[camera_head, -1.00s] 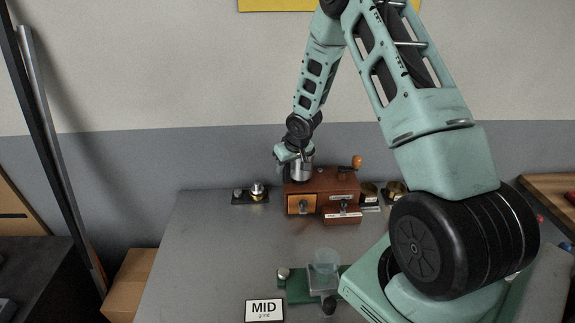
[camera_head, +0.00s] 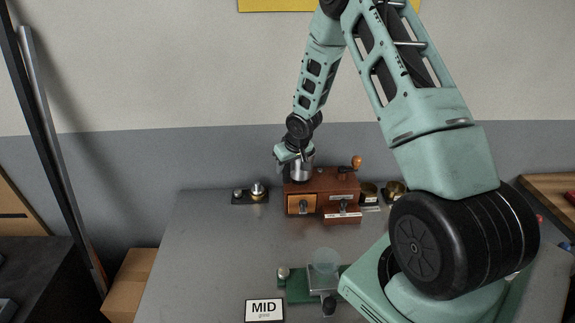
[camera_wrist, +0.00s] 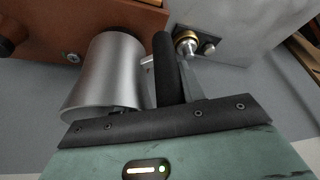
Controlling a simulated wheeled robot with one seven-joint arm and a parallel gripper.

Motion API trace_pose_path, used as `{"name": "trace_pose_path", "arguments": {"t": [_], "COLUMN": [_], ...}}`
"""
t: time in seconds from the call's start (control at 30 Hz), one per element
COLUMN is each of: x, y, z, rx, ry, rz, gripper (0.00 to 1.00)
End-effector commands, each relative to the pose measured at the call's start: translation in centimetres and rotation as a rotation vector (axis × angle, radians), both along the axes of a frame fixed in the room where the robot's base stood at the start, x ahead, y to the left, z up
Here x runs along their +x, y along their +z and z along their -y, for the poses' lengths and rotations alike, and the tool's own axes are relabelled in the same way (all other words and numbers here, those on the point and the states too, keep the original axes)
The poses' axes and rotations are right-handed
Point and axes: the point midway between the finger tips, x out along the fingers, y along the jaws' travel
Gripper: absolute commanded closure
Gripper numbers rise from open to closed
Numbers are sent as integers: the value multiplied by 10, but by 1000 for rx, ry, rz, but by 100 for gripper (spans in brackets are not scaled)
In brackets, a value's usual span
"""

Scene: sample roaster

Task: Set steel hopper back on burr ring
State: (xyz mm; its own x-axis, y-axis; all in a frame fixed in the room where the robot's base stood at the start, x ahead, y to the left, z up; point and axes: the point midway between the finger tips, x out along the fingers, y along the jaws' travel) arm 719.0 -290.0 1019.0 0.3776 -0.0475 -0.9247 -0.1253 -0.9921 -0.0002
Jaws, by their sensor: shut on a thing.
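The steel hopper (camera_head: 301,171) is a grey metal cone at the top left of the brown wooden grinder box (camera_head: 341,187). My gripper (camera_head: 290,152) is at the hopper's upper left and is shut on it. In the wrist view the hopper (camera_wrist: 105,75) is beside one dark finger of my gripper (camera_wrist: 150,65); the other finger is hidden. The box shows at the top left there, near the hopper's narrower end. The burr ring is hidden, so I cannot tell whether the hopper touches it.
A dark tray with small metal parts (camera_head: 251,196) stands left of the box. Brass cups (camera_head: 396,190) stand at its right. The left middle of the table (camera_head: 210,250) is clear.

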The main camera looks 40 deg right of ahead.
Motion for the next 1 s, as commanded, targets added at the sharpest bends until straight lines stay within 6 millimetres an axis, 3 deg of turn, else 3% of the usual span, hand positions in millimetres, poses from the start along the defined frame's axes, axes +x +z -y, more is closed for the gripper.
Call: {"name": "trace_pose_path", "arguments": {"t": [1.0], "x": [0], "y": [-18], "z": [0], "rx": [-1], "ry": [1], "rz": [1], "gripper": [86]}}
